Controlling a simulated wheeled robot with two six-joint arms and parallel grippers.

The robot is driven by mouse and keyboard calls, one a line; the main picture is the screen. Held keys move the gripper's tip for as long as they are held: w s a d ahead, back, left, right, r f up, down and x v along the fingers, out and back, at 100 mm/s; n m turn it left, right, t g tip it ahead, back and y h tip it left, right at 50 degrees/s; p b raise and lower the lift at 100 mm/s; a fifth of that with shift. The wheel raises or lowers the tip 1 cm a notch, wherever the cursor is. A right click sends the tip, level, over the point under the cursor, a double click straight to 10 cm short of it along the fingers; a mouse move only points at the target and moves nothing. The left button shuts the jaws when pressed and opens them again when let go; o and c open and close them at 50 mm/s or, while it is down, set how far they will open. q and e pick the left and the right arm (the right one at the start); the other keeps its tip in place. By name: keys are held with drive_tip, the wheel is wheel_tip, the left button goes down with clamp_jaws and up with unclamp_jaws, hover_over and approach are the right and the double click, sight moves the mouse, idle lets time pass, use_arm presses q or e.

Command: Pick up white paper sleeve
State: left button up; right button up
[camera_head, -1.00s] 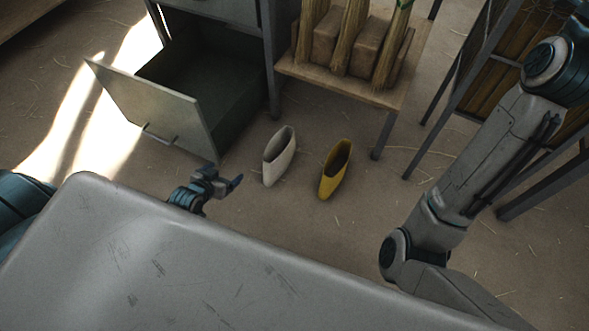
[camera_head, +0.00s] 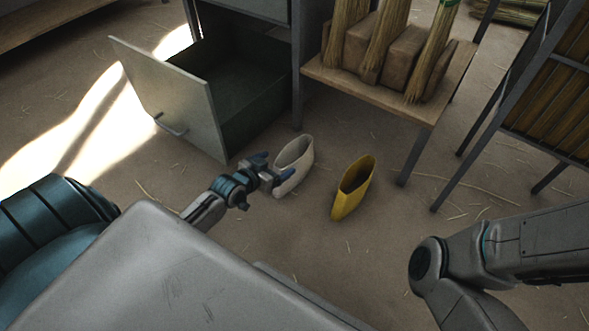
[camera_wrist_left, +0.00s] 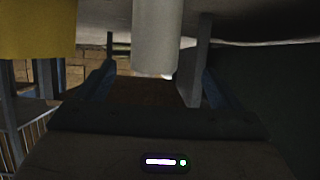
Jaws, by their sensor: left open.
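The white paper sleeve (camera_head: 298,176) stands on the floor in the head view, an open-topped tapered tube. My left gripper (camera_head: 272,167) is open, low at the sleeve's left side, with its fingertips close to it. In the left wrist view, the white sleeve (camera_wrist_left: 156,38) appears between the two spread fingers of my left gripper (camera_wrist_left: 158,82). I cannot tell whether either finger touches it. My right arm shows at the right of the head view, but its gripper is out of view.
A yellow sleeve (camera_head: 353,190) stands just right of the white one. An open cabinet drawer (camera_head: 172,100) is behind and left. A wooden shelf (camera_head: 388,88) with straw bundles and blocks stands behind. The floor right of the yellow sleeve is clear.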

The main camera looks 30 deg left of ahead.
sight(287, 158)
use_arm(q)
drive_tip(key=b+x, duration=0.4)
drive_tip(key=x, duration=0.1)
drive_tip(key=shift+w+d+r, duration=0.15)
drive_tip(key=shift+d+r, duration=0.05)
drive_tip(key=shift+d, duration=0.15)
drive_tip(key=c, duration=1.3)
drive_tip(key=shift+r, duration=0.15)
